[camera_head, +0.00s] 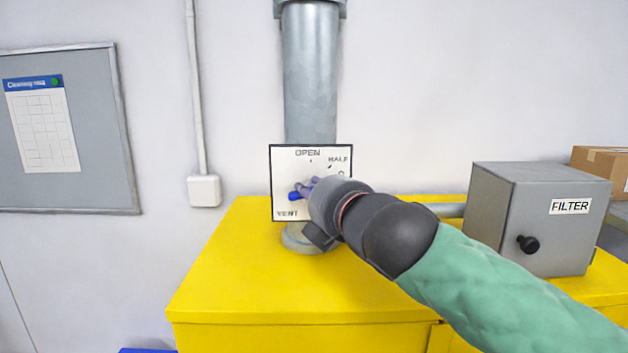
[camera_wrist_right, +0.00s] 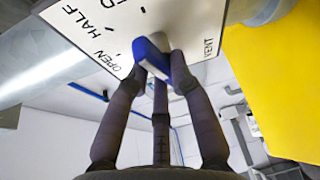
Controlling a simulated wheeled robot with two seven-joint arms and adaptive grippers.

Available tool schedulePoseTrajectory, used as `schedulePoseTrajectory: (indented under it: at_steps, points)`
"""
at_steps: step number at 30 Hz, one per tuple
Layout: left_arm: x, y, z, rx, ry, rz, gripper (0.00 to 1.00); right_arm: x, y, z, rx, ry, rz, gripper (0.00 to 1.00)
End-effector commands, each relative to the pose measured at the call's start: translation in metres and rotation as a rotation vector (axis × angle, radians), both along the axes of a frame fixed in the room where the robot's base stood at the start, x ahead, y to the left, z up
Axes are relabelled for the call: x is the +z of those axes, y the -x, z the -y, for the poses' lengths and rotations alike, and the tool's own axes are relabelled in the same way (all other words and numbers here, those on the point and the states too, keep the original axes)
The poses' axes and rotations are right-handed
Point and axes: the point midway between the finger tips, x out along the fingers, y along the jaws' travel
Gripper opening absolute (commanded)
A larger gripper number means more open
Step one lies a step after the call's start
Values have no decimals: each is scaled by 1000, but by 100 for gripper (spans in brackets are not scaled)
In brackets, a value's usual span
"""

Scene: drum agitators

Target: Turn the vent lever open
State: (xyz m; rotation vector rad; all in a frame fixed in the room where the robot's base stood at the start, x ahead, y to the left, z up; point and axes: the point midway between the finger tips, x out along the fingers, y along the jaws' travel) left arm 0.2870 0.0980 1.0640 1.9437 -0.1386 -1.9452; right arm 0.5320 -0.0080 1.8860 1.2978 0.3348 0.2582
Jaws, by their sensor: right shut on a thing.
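The vent plate (camera_head: 285,160) is a white square sign with a dark edge, marked OPEN at the top, HALF at the upper right and VENT at the lower left. It stands in front of a grey vertical pipe. The blue vent lever (camera_head: 295,196) shows at the plate's left-centre, partly hidden by my right gripper (camera_head: 307,187). In the right wrist view the blue lever (camera_wrist_right: 151,56) sits between the fingertips of my right gripper (camera_wrist_right: 158,66), which is shut on it. Which mark the lever points to is unclear. My left gripper is out of view.
The pipe (camera_head: 310,80) rises behind the plate from a yellow cabinet (camera_head: 230,275). A grey FILTER box (camera_head: 535,225) with a black knob stands to the right, near my right forearm. A cardboard box (camera_head: 598,165) is at the far right. The cabinet top's left side is clear.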

Motion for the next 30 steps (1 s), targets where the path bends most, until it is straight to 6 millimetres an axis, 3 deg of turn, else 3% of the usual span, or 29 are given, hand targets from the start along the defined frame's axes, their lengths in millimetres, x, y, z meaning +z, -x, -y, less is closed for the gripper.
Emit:
schedulePoseTrajectory:
  at_steps: [6, 30]
  points:
    - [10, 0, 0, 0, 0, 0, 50, 2, 0, -2, 1, 205, -1, 0]
    - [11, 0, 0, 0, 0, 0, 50, 0, 0, -8, 3, 963, 0, 0]
